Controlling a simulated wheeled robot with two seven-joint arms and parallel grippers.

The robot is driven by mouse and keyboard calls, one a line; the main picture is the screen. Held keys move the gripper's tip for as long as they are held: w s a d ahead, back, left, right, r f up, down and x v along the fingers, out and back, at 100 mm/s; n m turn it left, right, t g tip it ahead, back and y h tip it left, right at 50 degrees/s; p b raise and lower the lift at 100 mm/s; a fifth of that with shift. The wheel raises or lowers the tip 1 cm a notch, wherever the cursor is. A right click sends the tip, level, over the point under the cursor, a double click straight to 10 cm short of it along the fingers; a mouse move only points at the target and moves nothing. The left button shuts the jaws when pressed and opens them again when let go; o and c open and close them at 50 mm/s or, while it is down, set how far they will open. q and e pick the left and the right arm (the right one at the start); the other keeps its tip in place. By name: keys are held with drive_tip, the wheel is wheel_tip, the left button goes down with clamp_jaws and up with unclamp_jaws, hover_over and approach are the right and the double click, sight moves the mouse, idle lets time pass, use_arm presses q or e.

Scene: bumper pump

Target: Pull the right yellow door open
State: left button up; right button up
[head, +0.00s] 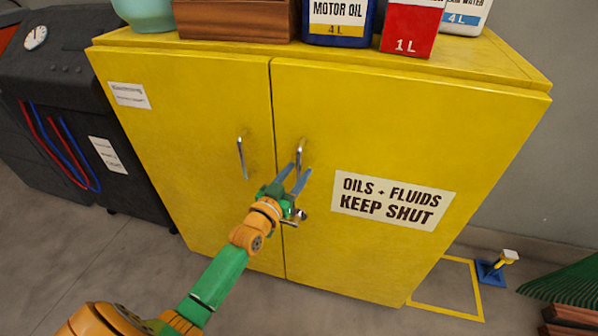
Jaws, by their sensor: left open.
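The yellow cabinet has two doors, both shut against the frame. The right yellow door (345,110) carries a white sign reading "OILS + FLUIDS KEEP SHUT" and a vertical metal handle (300,150) near its left edge. The left door (195,105) has a similar handle (241,157) near its right edge. My left gripper (297,173) is open, its fingertips at the lower part of the right door's handle. I cannot tell whether the fingers touch the handle. My right gripper is not in view.
On the cabinet top (480,65) stand a teal bowl (145,12), a wooden box (235,20), a blue motor oil can (340,22), a red can (411,28) and a white container. A dark machine (75,95) stands left. A blue-based object (491,271) stands on the floor at right.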

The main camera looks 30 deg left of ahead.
use_arm(q)
drive_tip(key=shift+w, duration=0.65)
drive_tip(key=shift+c, duration=0.3)
clamp_jaws()
idle(0.7)
